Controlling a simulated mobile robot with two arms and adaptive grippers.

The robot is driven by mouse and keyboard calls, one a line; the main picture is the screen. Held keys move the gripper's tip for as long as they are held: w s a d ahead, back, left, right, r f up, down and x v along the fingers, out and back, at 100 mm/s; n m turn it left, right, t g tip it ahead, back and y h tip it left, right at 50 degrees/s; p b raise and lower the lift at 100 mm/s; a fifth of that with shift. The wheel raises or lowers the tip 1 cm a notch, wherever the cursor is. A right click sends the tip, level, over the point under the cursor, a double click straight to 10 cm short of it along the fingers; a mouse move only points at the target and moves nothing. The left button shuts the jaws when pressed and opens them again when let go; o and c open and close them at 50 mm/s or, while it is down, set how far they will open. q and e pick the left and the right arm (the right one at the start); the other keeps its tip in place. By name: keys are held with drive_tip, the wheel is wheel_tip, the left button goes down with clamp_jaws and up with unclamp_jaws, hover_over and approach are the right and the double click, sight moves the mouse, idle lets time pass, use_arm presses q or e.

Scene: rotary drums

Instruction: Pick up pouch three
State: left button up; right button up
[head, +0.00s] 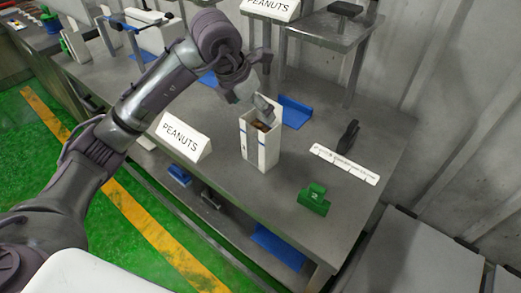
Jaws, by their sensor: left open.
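A tall white open-topped box (267,152) stands on the grey metal table (225,120), with something brown (262,126) inside its top. The brown contents are too small to identify, and I cannot read a number on them. No pouch clearly marked three can be made out. My right gripper is not in view.
A PEANUTS sign (184,137) stands left of the box. A blue tray (294,112) lies behind it. A green object (314,199), a white ruler-like strip (345,164) and a black object (348,136) are to the right. A raised shelf (325,30) stands at the back.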

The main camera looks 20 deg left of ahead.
sight(263, 124)
use_arm(q)
drive_tip(key=x, duration=0.2)
drive_tip(key=p+x, duration=0.1)
drive_tip(key=x, duration=0.2)
drive_tip(key=p+x, duration=0.1)
drive_tip(key=x, duration=0.2)
drive_tip(key=shift+w+d, duration=0.1)
drive_tip(key=shift+w, duration=0.2)
drive_tip(key=shift+w+f, duration=0.1)
drive_tip(key=shift+f, duration=0.1)
drive_tip(key=shift+r, duration=0.1)
drive_tip(key=c, duration=1.5)
